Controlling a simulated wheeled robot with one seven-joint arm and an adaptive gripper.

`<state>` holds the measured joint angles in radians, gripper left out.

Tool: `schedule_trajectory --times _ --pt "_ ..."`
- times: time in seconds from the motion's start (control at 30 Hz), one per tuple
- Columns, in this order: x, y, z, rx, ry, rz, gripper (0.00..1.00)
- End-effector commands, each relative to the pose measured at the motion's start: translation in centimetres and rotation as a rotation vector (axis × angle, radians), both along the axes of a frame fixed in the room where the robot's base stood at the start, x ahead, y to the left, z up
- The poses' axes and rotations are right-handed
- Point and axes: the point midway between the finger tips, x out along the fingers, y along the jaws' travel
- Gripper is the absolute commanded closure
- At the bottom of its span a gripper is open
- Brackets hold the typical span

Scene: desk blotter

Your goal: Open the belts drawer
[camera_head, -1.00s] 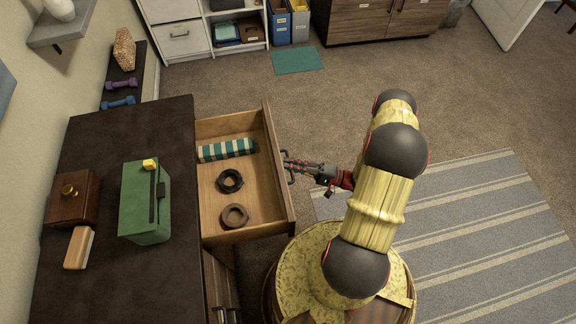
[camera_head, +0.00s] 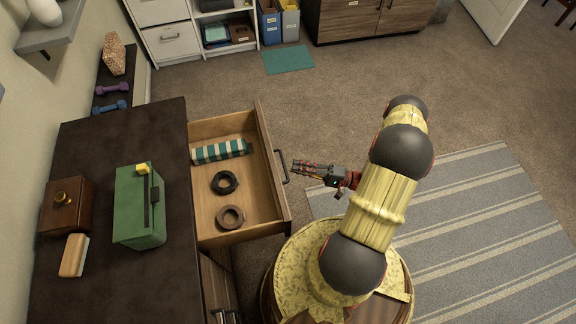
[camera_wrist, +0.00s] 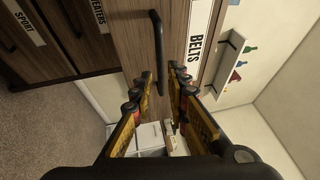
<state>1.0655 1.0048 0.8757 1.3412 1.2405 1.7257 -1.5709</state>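The belts drawer (camera_head: 243,201) is pulled out from the dark dresser (camera_head: 90,279) in the head view. Inside lie a dark coiled belt (camera_head: 225,183), a brown coiled belt (camera_head: 230,217) and a green-and-white striped roll (camera_head: 219,151). Its front carries a BELTS label (camera_wrist: 199,42) and a dark bar handle (camera_wrist: 157,52) in the wrist view. My gripper (camera_head: 296,167) is just right of the handle in the head view, apart from it. In the wrist view its fingers (camera_wrist: 163,90) are spread with a gap between them, and nothing is held.
A green box (camera_head: 139,207), a wooden box (camera_head: 67,206) and a tan block (camera_head: 74,255) stand on the dresser top. Other drawer fronts labelled SPORT (camera_wrist: 24,22) and SWEATERS show in the wrist view. Open carpet (camera_head: 330,95) and a striped rug (camera_head: 470,220) lie to the right.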

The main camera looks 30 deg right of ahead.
Motion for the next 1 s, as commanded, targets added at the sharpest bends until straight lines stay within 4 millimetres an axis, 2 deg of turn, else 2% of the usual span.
schedule_trajectory --times 0.2,0.4,1.0 --pt "-2.7 -3.0 -0.8 0.000 0.000 -0.003 0.84" --pt "-4.0 -4.3 -1.1 0.000 0.000 -0.002 0.84" --pt "-4.2 -4.5 -1.2 0.001 0.001 0.000 0.84"
